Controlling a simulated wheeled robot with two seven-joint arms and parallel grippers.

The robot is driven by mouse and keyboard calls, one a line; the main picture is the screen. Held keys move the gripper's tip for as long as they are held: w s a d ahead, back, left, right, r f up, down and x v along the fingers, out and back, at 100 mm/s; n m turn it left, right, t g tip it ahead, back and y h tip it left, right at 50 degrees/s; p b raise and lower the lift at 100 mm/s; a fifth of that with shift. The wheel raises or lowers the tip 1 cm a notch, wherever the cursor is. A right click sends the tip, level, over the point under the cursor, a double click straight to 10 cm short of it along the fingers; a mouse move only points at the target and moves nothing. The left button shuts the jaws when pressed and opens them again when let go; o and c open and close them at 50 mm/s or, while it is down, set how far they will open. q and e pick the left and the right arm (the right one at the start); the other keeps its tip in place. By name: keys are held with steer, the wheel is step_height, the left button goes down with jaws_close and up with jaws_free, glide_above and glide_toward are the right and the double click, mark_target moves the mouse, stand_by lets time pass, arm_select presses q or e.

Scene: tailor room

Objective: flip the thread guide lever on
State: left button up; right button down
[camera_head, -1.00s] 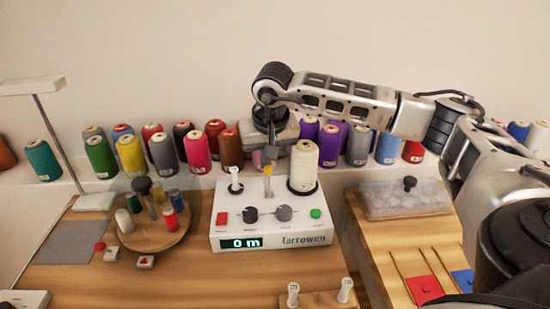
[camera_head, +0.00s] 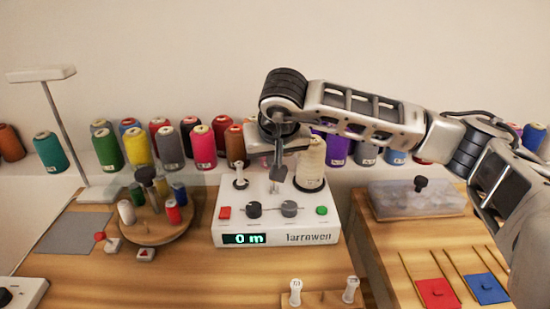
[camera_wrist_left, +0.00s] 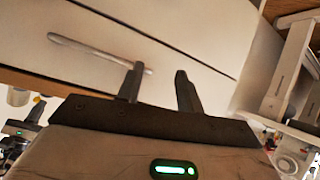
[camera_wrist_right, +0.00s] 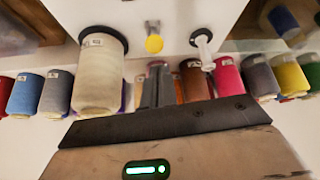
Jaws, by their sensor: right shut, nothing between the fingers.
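The white winder box (camera_head: 275,217) stands on the wooden table, with a green display, knobs and red and green buttons. Its lever with a yellow tip (camera_wrist_right: 154,43) stands on top between the cream thread cone (camera_wrist_right: 100,75) and a white spool post (camera_wrist_right: 202,45). My right gripper (camera_head: 277,185) is shut and empty, pointing down over the box top; it hides the lever in the head view. In the right wrist view its closed fingertips (camera_wrist_right: 157,64) are close to the yellow tip; I cannot tell whether they touch. My left gripper (camera_wrist_left: 157,70) is open and empty, away from the box.
A row of coloured thread cones (camera_head: 170,145) lines the shelf behind the box. A round wooden spool stand (camera_head: 155,228) is at left. Two white bobbins (camera_head: 296,292) stand in front. A clear lidded box (camera_head: 417,199) is at right.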

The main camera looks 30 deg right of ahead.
arm_select(q)
steer(key=shift+w+r+p, duration=0.1)
steer(key=shift+r+p, duration=0.2)
arm_select(e)
steer(key=shift+r, duration=0.7)
arm_select(q)
steer(key=shift+w+a+p, duration=0.3)
steer(key=shift+w+a, duration=0.05)
arm_select(e)
steer(key=v, duration=0.9)
steer(key=shift+s+a, duration=0.25)
steer(key=shift+a, duration=0.2)
arm_select(q)
steer(key=shift+s+f, duration=0.1)
steer(key=shift+f, duration=0.1)
